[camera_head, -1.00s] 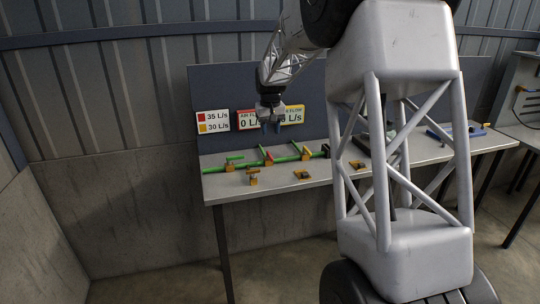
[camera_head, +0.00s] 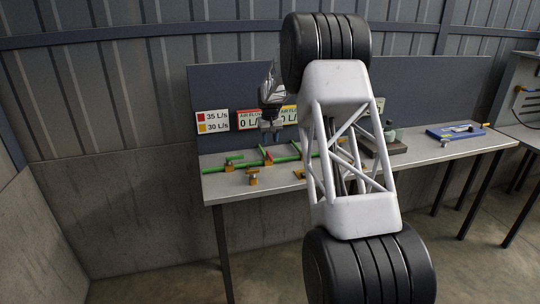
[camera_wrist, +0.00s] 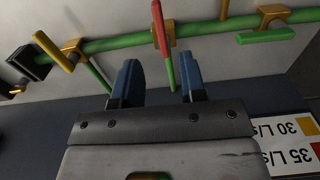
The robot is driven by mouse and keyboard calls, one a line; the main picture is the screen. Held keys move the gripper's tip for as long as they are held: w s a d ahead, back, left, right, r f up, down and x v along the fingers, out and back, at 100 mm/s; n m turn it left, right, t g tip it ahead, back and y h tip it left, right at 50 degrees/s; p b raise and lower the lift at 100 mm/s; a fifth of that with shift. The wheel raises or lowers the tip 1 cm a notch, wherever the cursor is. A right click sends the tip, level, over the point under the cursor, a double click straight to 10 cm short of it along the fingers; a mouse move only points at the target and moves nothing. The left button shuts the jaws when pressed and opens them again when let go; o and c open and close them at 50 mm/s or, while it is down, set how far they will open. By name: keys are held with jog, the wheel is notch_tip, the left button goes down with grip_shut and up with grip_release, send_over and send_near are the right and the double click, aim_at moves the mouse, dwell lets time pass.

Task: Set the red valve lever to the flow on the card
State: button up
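The red valve lever (camera_wrist: 159,25) sits on a brass valve of the green pipe (camera_wrist: 110,45) in the wrist view; it also shows in the head view (camera_head: 267,156). It lies across the pipe, with a green branch below it. My gripper (camera_wrist: 160,70) is open, its blue fingers on either side of the green branch near the lever's end. I cannot tell whether they touch. In the head view my gripper (camera_head: 270,128) hangs above the pipe. The card (camera_head: 213,122) reads 35 L/s beside red and 30 L/s beside yellow. The red-headed air flow display (camera_head: 247,119) reads 0.
A yellow lever (camera_wrist: 55,50) is on the same pipe at left in the wrist view. The yellow display (camera_head: 289,115) is partly hidden by my arm. A loose brass fitting (camera_head: 252,176) stands at the bench front. A blue tray (camera_head: 455,131) lies at right. A backboard (camera_head: 225,85) rises behind.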

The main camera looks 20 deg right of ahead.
aim_at(270, 155)
jog(key=shift+f, duration=0.1)
jog(key=shift+f, duration=3.8)
grip_shut()
